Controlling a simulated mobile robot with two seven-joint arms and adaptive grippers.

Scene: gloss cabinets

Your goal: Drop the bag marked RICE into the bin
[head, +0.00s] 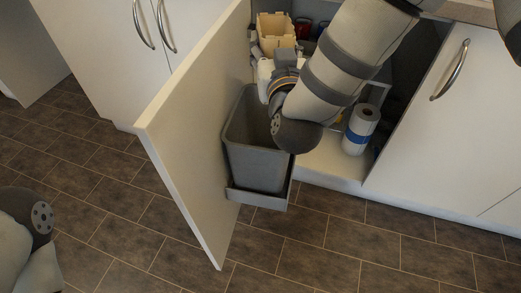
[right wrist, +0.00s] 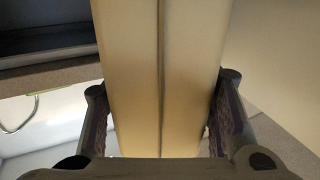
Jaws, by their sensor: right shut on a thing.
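A tan bag (head: 276,26) with a jagged top edge is in the upper middle of the head view, at the cabinet opening beyond the bin. In the right wrist view the bag (right wrist: 138,60) fills the middle, with a seam down its face. No lettering shows, so I cannot read its marking. My right gripper (right wrist: 163,88) is shut on the bag, one finger on each side. The grey bin (head: 258,168) is open-topped and sits beside the open door, nearer than the bag; my right arm hides part of its rim. My left gripper is out of the head view.
The white cabinet door (head: 190,125) stands open left of the bin. A paper-towel roll with a blue band (head: 362,125) stands on the cabinet floor at right. A red item (head: 302,27) is behind the bag. The tiled floor in front is clear.

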